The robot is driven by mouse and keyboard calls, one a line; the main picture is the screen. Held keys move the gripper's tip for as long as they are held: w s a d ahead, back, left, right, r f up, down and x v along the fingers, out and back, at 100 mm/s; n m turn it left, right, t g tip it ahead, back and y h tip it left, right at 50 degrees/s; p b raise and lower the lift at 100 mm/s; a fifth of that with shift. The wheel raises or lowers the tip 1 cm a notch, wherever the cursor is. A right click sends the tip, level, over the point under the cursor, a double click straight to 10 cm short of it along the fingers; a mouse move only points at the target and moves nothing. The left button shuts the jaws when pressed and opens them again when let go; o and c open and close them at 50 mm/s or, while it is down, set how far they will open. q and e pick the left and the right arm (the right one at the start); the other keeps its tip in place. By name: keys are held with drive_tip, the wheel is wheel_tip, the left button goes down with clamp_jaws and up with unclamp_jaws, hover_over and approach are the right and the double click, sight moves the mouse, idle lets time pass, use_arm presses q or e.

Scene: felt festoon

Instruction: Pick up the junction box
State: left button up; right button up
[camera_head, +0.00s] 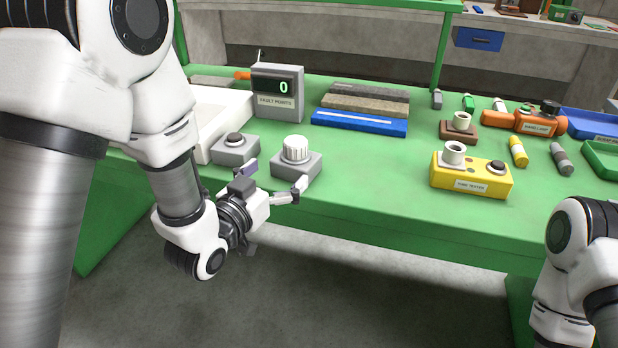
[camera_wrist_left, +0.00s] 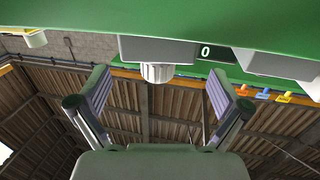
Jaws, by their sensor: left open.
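No label reading "junction box" is legible. A grey box with a white ribbed knob (camera_head: 296,165) sits near the front edge of the green bench; it also shows, upside down, in the left wrist view (camera_wrist_left: 157,50). A grey box with a black button (camera_head: 235,150) stands left of it. My left gripper (camera_head: 276,178) is open and empty, just in front of the knobbed box at the bench edge. In the left wrist view my two fingers (camera_wrist_left: 160,90) are spread apart with the white knob between and beyond them. My right gripper is out of view; only its arm shows.
A "Vault Points" display (camera_head: 277,92) showing 0 stands behind the boxes. A yellow tester (camera_head: 470,178) sits to the right, with an orange lamp (camera_head: 520,121) behind. A blue bar (camera_head: 358,122) lies at the middle. The bench front between knobbed box and tester is clear.

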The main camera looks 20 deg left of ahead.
sight(296, 156)
use_arm(q)
drive_tip(key=x, duration=0.6)
drive_tip(key=shift+w+d, duration=0.2)
drive_tip(key=shift+w, duration=0.2)
drive_tip(key=shift+s, duration=0.1)
drive_tip(key=c, duration=1)
drive_tip(key=shift+r, duration=0.15)
